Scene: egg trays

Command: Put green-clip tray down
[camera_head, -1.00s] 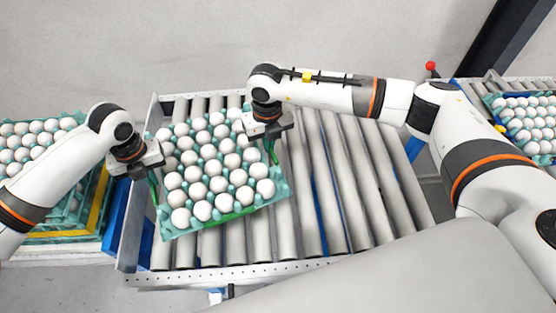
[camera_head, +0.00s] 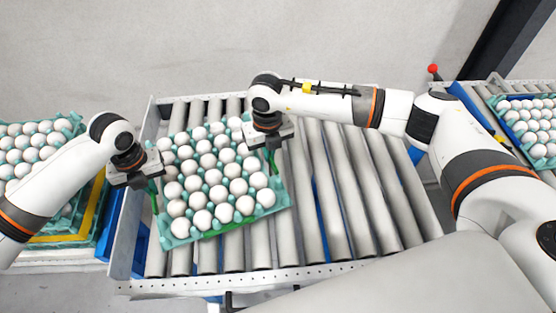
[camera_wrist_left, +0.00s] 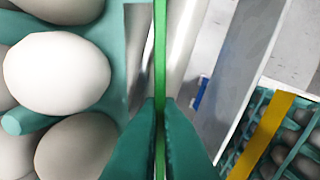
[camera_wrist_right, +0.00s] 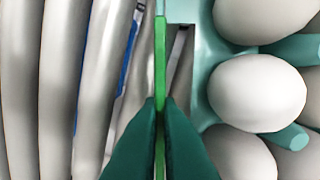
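The teal tray (camera_head: 282,194) full of white eggs is over the left part of the roller conveyor, slightly turned. I cannot tell whether its underside touches the rollers. Green clip strips run along its sides; one shows in the left wrist view (camera_wrist_left: 160,50) and one in the right wrist view (camera_wrist_right: 160,60). My left gripper (camera_head: 152,184) is at the tray's left side, its fingers shut on the green strip. My right gripper (camera_head: 273,150) is at the right side, shut on the strip there. The tray's underside is hidden.
The conveyor rollers (camera_head: 340,190) right of the tray are bare. A metal side rail (camera_head: 130,215) lies close on the left. Stacked egg trays (camera_head: 75,120) with a yellow strip stand beyond it. Another egg tray (camera_head: 553,166) sits at the far right.

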